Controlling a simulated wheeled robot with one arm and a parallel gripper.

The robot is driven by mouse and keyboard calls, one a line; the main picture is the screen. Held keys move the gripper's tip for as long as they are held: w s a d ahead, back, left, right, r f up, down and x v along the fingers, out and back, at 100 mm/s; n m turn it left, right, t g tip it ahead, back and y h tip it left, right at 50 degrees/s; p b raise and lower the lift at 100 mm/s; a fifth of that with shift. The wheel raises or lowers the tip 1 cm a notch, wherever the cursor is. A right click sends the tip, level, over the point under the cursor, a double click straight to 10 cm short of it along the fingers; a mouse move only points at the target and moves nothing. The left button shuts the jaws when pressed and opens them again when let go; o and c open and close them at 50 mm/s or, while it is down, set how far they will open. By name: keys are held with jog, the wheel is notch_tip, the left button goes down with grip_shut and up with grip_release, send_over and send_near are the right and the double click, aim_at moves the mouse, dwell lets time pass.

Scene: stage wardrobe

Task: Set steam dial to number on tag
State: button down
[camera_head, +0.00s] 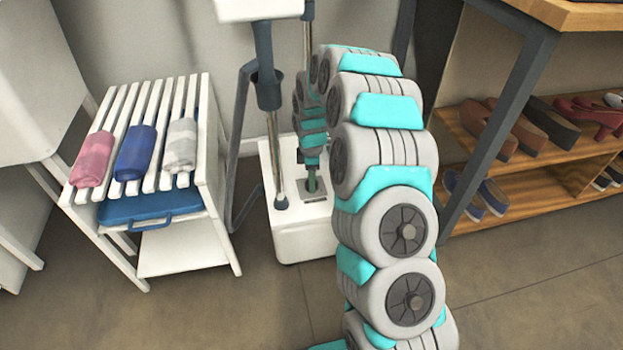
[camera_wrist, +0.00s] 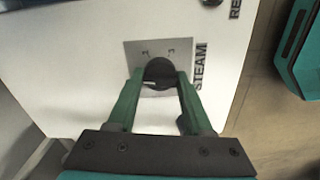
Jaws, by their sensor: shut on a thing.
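The steam dial (camera_wrist: 159,72) is a dark round knob on a grey plate in the wrist view, with the word STEAM printed beside it. My gripper (camera_wrist: 160,82) has its two green fingers closed on the sides of the dial. In the head view, my gripper (camera_head: 312,188) reaches down to the top of the white steamer base (camera_head: 300,240), and my arm hides part of it. The dial's markings are too small to read. I cannot make out a tag with a number in either view.
A white slatted rack (camera_head: 190,95) with rolled pink, blue and grey cloths stands left of the steamer. A blue case (camera_head: 150,207) lies on its lower shelf. A shoe shelf (camera_head: 545,195) stands at the right. Open floor (camera_head: 520,290) lies in front.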

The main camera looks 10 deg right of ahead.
jog(key=shift+n, duration=0.8)
jog(key=shift+c, duration=1.5)
grip_release()
jog(key=shift+r, duration=0.15)
notch_tip(320, 180, up, 7)
jog(key=shift+w+f, duration=0.1)
jog(key=shift+f, duration=0.05)
jog(key=shift+r, duration=0.4)
